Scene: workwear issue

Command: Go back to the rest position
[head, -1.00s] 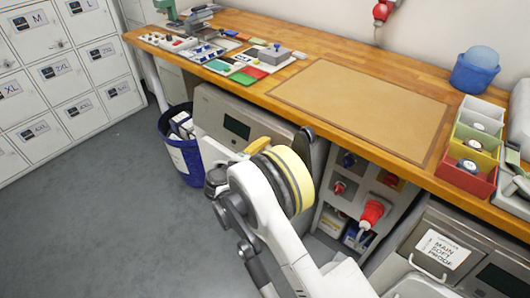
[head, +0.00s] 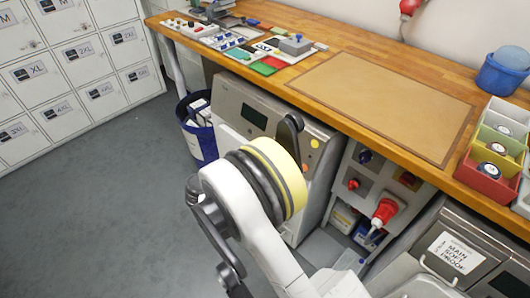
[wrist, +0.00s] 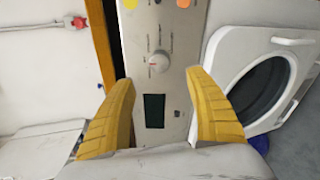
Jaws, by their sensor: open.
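My gripper (wrist: 158,77) shows in the wrist view with its two yellow fingers wide apart and nothing between them. Beyond the fingers is a pale machine panel with a round knob (wrist: 158,61) and a dark display (wrist: 154,111). In the head view my white arm with its yellow-banded joint stands in front of the bench, and the gripper's fingers are hidden there.
A wooden bench (head: 330,61) with a tan mat (head: 385,105) runs across the back. A grey machine (head: 232,98), a blue bin (head: 203,140) and a red plug (head: 385,211) are below it. Lockers (head: 85,65) stand left. Grey floor (head: 90,220) is clear at left.

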